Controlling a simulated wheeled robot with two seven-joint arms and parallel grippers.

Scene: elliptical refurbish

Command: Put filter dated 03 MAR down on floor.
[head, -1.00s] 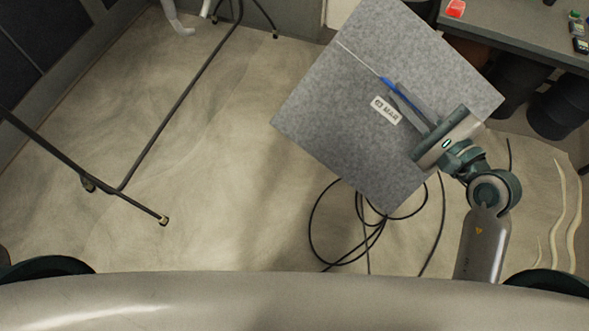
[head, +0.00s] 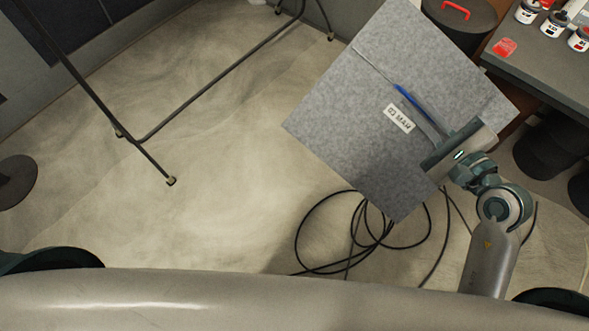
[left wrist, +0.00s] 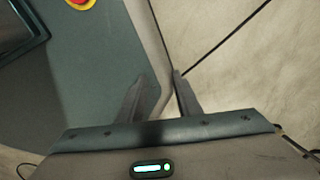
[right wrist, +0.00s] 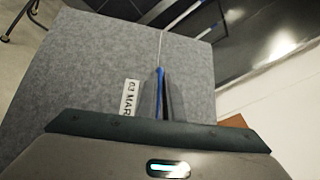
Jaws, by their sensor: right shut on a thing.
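The filter dated 03 MAR (head: 350,105) is a large grey felt-like square panel with a white date label, a thin seam line and a blue strip. My right gripper (head: 413,106) is shut on it near the blue strip and holds it tilted in the picture, apparently above the floor (head: 215,200). The filter also shows in the right wrist view (right wrist: 85,80), with the label beside the fingers. My left gripper (left wrist: 162,85) is open and empty in the left wrist view; it is not visible in the head view.
A coiled black cable (head: 320,235) lies on the floor below the filter. A dark metal bar frame (head: 215,90) stands at the upper left. A worktable (head: 555,70) with jars and a red item is at the right, with black bins near it. The floor at centre left is clear.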

